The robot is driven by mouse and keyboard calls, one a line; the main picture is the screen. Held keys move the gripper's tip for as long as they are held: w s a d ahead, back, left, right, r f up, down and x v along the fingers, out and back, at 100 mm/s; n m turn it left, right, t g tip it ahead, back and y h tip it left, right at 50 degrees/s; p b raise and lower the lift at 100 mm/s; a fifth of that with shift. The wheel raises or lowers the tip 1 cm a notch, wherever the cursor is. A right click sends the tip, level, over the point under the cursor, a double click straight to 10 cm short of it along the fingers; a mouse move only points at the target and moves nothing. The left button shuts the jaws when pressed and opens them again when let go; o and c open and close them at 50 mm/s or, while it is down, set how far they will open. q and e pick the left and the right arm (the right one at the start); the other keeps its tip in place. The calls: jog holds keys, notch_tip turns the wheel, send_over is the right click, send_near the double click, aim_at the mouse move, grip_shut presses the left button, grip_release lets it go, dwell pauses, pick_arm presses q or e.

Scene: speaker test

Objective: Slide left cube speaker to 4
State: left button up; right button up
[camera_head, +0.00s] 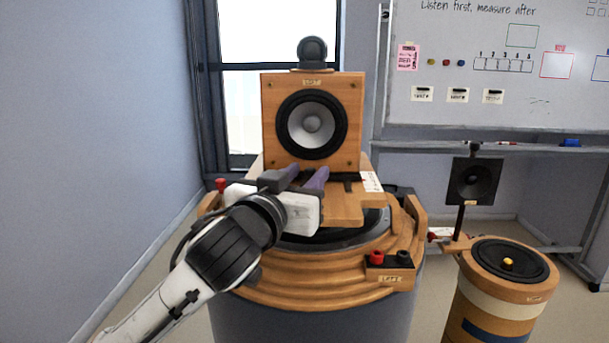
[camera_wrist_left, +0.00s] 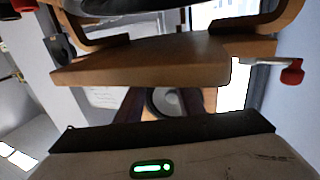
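The left cube speaker (camera_head: 312,124) is a light wooden box with a black-ringed grey cone. It stands upright on top of the round wooden pedestal (camera_head: 320,290), which bears a "LEFT" label. My left gripper (camera_head: 306,171) is low in front of the speaker's lower front, with its two purple fingers apart and nothing seen between them. I cannot tell whether a fingertip touches the speaker. In the left wrist view the speaker's cone (camera_wrist_left: 166,101) shows beyond the dark fingers. A small white card (camera_head: 371,181) lies at the speaker's right; its marks are too small to read. My right gripper is out of view.
A wooden board (camera_head: 352,206) juts out in front of the speaker, and it fills the upper part of the left wrist view (camera_wrist_left: 145,62). Red and black terminals (camera_head: 390,259) are on the pedestal's front. A second round drum (camera_head: 500,300) stands at the right. A whiteboard (camera_head: 480,70) hangs behind.

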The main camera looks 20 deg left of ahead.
pick_arm(q)
jog(key=shift+s, duration=0.1)
jog(key=shift+s, duration=0.3)
jog(key=s+b, duration=0.3)
jog(key=s, duration=0.6)
jog(key=shift+s+a, duration=0.2)
jog(key=shift+s, duration=0.1)
